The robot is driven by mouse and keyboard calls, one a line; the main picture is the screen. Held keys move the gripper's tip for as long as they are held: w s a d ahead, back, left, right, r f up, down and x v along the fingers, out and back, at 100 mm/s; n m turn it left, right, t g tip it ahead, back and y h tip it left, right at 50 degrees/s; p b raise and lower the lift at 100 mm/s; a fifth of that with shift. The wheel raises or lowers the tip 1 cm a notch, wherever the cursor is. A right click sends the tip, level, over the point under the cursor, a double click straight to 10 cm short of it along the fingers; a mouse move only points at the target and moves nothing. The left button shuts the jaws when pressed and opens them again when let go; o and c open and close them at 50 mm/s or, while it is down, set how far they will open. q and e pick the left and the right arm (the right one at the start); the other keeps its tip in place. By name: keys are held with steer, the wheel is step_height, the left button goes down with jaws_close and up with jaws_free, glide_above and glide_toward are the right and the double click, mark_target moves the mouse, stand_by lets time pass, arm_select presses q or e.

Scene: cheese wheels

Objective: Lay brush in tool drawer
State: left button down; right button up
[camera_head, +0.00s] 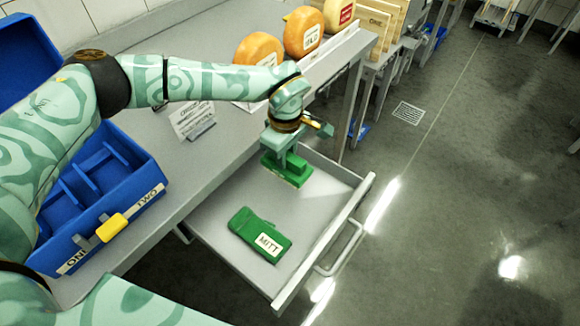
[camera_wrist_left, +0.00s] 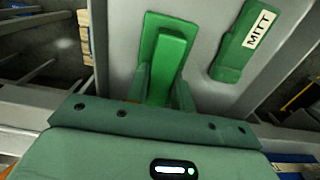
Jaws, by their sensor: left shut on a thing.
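The tool drawer (camera_head: 225,215) is pulled out below the grey counter. A green brush (camera_head: 288,175) is in the drawer area near its far end, in my left gripper (camera_head: 286,158). The gripper points down and is shut on the brush's raised handle. In the left wrist view the brush (camera_wrist_left: 168,50) shows with its broad base below the handle, over the drawer floor. I cannot tell whether its base touches the floor. A green mitt (camera_head: 260,235) labelled MITT lies in the nearer part of the drawer; it also shows in the left wrist view (camera_wrist_left: 237,55). My right gripper is not in view.
A blue divided box (camera_head: 135,160) labelled ONE and TWO, with a yellow latch, stands on the counter (camera_head: 215,150) at left. Orange cheese wheels (camera_head: 258,50) and a sign (camera_head: 193,120) stand further back. Bare drawer floor lies between brush and mitt. The drawer's front wall and handle (camera_head: 342,250) face the open floor.

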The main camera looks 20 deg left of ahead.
mark_target(290, 164)
arm_select(q)
steer(key=shift+w+d+f+b, duration=0.1)
steer(key=shift+w+f+b, duration=0.3)
steer(key=shift+w+f, duration=0.65)
steer(key=shift+f+b, duration=0.5)
steer(key=shift+f, duration=1.2)
steer(key=shift+f, duration=0.1)
steer(key=c, duration=1.2)
jaws_free()
step_height(290, 164, up, 12)
steer(key=p, duration=0.3)
